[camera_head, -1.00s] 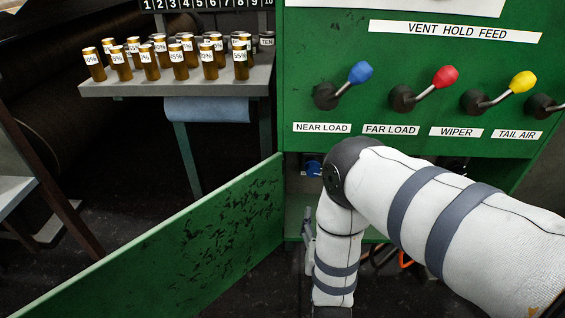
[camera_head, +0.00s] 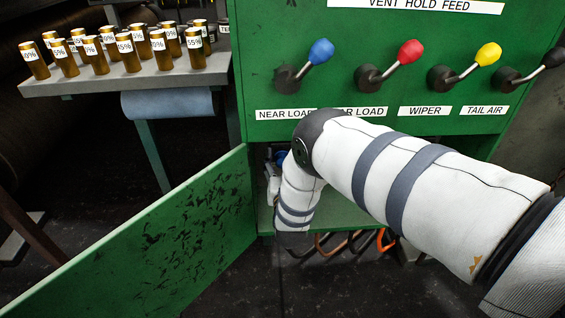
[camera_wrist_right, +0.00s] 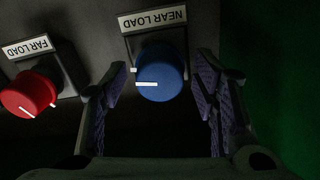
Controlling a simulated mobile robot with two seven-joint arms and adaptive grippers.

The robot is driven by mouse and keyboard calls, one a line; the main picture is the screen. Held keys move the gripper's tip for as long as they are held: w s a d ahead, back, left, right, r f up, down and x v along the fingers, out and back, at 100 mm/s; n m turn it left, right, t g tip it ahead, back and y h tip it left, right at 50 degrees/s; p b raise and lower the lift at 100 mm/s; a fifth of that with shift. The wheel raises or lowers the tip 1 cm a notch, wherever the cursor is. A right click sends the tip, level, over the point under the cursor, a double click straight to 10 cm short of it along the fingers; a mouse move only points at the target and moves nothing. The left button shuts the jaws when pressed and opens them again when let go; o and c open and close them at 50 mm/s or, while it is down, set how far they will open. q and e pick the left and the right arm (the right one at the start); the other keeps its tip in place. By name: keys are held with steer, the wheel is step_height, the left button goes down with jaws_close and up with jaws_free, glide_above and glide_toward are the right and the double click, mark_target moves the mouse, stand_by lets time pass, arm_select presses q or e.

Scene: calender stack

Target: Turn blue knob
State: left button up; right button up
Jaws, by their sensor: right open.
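In the right wrist view a round blue knob (camera_wrist_right: 158,74) sits on a dark panel below an upside-down NEAR LOAD label (camera_wrist_right: 153,18). The white line on its face lies about level. My right gripper (camera_wrist_right: 160,88) is open, with one finger on each side of the knob; I cannot tell whether either finger touches it. In the head view the blue knob (camera_head: 281,158) shows only in part inside the open green cabinet, and my right gripper (camera_head: 271,182) is beside it, mostly hidden by my forearm. My left gripper is not in view.
A red knob (camera_wrist_right: 30,93) under a FAR LOAD label is beside the blue one. The open green door (camera_head: 150,235) stands left of my arm. Blue, red and yellow levers (camera_head: 488,54) stick out above.

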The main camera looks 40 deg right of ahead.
steer(key=c, duration=1.2)
steer(key=shift+o, duration=0.2)
steer(key=n, duration=0.5)
steer(key=o, duration=1.2)
steer(key=shift+c, duration=0.2)
steer(key=v, duration=1.2)
